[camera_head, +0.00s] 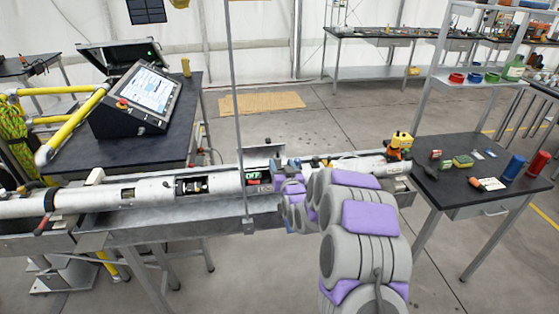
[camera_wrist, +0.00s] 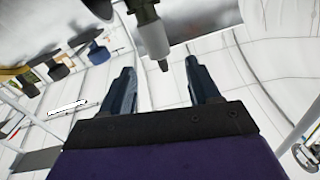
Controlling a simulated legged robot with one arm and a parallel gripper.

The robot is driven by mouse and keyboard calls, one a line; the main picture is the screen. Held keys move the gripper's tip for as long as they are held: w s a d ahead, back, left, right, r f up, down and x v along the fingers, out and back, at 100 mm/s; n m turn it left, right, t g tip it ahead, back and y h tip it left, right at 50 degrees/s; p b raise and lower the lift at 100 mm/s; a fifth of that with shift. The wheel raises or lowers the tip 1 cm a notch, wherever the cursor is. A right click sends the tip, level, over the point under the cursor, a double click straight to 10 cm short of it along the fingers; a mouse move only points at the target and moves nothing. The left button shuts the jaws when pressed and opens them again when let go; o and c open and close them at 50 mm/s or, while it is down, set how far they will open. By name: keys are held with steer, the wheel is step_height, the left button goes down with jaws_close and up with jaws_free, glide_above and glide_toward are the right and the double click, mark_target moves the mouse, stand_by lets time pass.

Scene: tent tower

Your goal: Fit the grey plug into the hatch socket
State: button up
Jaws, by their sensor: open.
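A long white tube (camera_head: 120,196) lies along the bench with openings in its side. One opening (camera_head: 192,186) shows dark fittings; another (camera_head: 254,178), beside my arm, shows a green-lit part. I cannot tell which holds the hatch socket. In the wrist view a light grey, plug-like piece (camera_wrist: 153,38) with a narrow dark tip hangs from a dark stem at the top. My gripper (camera_wrist: 160,67) is open, its two dark fingers apart below and to either side of this piece. I see no finger closed on it. In the head view my arm hides the gripper's fingertips.
A black case with a lit screen (camera_head: 151,88) stands on a table at the left. A thin grey pole (camera_head: 237,100) rises in front of the tube. A dark table (camera_head: 457,187) at the right holds small tools and cups. Open floor lies behind the bench.

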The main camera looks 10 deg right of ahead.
steer(key=s+p, duration=0.2)
steer(key=s, duration=1.1)
steer(key=shift+s+d, duration=0.15)
steer(key=shift+d, duration=0.3)
steer(key=s+r+g, duration=0.3)
steer(key=s+g, duration=0.3)
steer(key=s, duration=0.9)
steer(key=s+a+r+g, duration=0.1)
steer(key=s+r+g, duration=0.2)
steer(key=s+g, duration=0.4)
steer(key=s+r+g+h, duration=0.1)
steer(key=s+g, duration=0.5)
steer(key=s, duration=1.9)
steer(key=shift+a+r+n+g, duration=0.3)
steer(key=shift+r+n+g, duration=0.1)
steer(key=shift+r, duration=0.5)
steer(key=shift+w, duration=0.1)
